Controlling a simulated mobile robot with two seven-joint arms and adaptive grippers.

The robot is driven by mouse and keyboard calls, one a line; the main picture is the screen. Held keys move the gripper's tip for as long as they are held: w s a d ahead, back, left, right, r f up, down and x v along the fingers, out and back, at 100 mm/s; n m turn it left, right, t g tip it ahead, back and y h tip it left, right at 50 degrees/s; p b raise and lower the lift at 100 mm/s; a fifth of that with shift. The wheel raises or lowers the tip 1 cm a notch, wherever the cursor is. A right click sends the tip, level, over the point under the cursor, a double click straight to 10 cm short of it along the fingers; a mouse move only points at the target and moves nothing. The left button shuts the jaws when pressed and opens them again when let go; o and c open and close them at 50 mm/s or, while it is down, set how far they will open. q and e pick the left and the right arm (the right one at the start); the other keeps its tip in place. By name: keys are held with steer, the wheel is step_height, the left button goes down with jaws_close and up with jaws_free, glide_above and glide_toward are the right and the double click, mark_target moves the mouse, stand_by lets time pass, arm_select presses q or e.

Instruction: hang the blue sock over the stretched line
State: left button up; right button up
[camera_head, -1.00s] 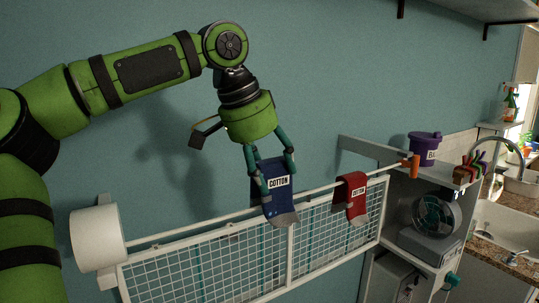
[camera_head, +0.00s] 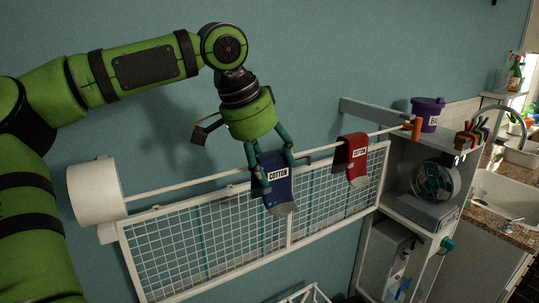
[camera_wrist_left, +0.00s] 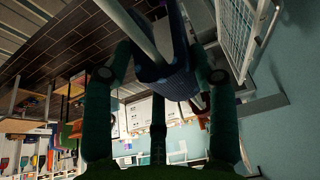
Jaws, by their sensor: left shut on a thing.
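The blue sock (camera_head: 278,188), with a white COTTON label, hangs between the fingers of my left gripper (camera_head: 275,165), which is shut on it. The stretched line (camera_head: 190,182) runs from a white drum at left to an orange peg at right. The sock's upper part is level with the line and covers a stretch of it. In the left wrist view the blue sock (camera_wrist_left: 165,70) sits between the fingers, and the pale line (camera_wrist_left: 140,32) runs to it and is hidden there. My right gripper is not in view.
A red sock (camera_head: 352,155) hangs over the line to the right. A white drum (camera_head: 95,192) and an orange peg (camera_head: 417,128) stand at the line's ends. A white wire rack (camera_head: 215,250) is just below. A shelf at right holds a purple tub (camera_head: 427,113).

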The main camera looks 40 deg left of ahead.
arm_select(q)
steer(key=shift+f, duration=0.1)
steer(key=o, duration=1.1)
steer(key=shift+c, duration=0.2)
steer(key=shift+p+v, duration=1.05)
steer(key=shift+v, duration=2.45)
steer(key=shift+s, duration=0.1)
steer(key=v, duration=1.2)
